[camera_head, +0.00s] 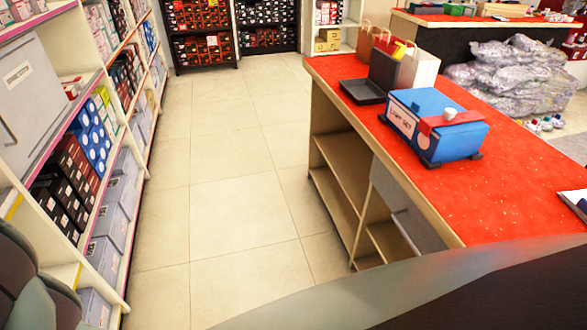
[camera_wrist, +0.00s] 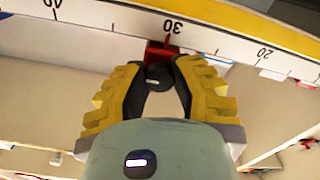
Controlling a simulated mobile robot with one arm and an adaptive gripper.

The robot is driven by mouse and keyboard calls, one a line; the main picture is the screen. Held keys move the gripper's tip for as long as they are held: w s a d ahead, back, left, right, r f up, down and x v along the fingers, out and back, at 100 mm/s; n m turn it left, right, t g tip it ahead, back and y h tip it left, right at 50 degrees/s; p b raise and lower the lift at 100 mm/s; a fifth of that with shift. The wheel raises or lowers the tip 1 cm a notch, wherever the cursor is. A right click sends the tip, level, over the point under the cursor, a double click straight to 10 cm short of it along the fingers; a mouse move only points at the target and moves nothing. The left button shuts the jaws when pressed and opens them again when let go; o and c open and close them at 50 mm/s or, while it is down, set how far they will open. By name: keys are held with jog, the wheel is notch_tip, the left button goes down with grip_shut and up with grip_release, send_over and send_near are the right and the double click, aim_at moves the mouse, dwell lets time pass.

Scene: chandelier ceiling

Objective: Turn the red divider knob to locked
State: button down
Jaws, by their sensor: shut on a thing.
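In the wrist view, a red divider knob piece (camera_wrist: 160,52) hangs at the lower edge of a white scale strip, just under the number 30. A dark round part with a small pale mark (camera_wrist: 157,79) sits below the red, between the fingers. My gripper (camera_wrist: 160,73) has yellow ribbed fingers with dark inner pads. Its tips are closed in on both sides of this knob, leaving a gap between the fingers behind it. Whether the mark means locked or unlocked cannot be read. The head view does not clearly show the knob or my gripper.
The scale strip (camera_wrist: 215,45) runs across the top of the wrist view under a yellow band. In the head view, stocked shelves (camera_head: 75,140) line the left. A red-topped counter (camera_head: 520,185) with a blue box (camera_head: 436,125) stands right. Tiled floor (camera_head: 235,205) between is clear.

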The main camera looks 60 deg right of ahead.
jog(key=shift+s+f, duration=0.1)
jog(key=shift+f, duration=0.1)
jog(key=c, duration=0.7)
grip_release()
jog(key=shift+r, duration=0.15)
jog(key=shift+c, duration=0.2)
jog(key=v, duration=1.2)
